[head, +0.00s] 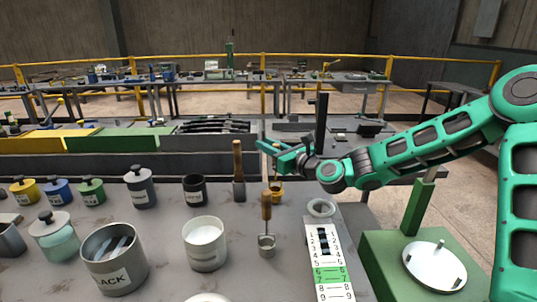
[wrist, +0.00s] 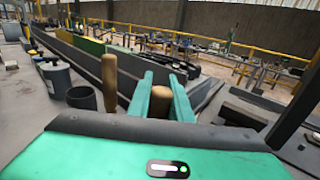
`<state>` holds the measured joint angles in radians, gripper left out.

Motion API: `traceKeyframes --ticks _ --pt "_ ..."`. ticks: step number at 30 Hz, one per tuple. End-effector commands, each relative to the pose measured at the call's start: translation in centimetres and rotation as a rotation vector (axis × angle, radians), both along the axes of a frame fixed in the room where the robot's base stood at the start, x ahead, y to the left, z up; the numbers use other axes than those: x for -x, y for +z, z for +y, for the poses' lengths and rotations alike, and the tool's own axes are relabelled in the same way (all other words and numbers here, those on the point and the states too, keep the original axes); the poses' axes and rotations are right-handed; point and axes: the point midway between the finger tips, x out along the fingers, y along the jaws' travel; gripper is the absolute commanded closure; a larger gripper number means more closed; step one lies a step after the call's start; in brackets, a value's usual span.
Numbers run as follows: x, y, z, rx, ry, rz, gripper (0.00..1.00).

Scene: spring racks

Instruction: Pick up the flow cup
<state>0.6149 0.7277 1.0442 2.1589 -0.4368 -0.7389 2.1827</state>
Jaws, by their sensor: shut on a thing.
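A small brass-coloured cup (head: 278,188), which looks like the flow cup, is upright below my gripper in the head view. The wooden handle of another cup partly covers it. My gripper (head: 274,148) is shut on its upright handle, above the cup body. In the wrist view, the round wooden handle top (wrist: 160,102) sits between the two green fingers of my gripper (wrist: 163,88). Whether the cup touches the bench cannot be told. A second, steel cup (head: 267,246) with a wooden handle stands nearer on the bench.
A wooden-handled tool (head: 239,165) stands close left, by a black cup (head: 195,190). A white pot (head: 204,245), a labelled tin (head: 114,262) and several lidded jars stand further left. A numbered card (head: 328,262) and a ring (head: 321,208) lie right. Racks stand behind.

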Motion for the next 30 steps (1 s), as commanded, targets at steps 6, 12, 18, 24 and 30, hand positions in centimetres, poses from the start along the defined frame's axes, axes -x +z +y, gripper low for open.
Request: traceKeyframes --ticks 6,12,18,24,30 --pt "0.0 3.0 0.0 0.003 -0.002 -0.008 1.0" --pt "-0.1 7.9 -0.1 0.006 -0.004 -0.01 1.0" --pt "-0.1 13.5 0.0 0.006 -0.005 -0.01 1.0" --pt "-0.1 19.2 0.0 0.006 -0.005 -0.006 1.0" --pt "-0.2 23.7 0.0 0.004 -0.003 -0.005 1.0"
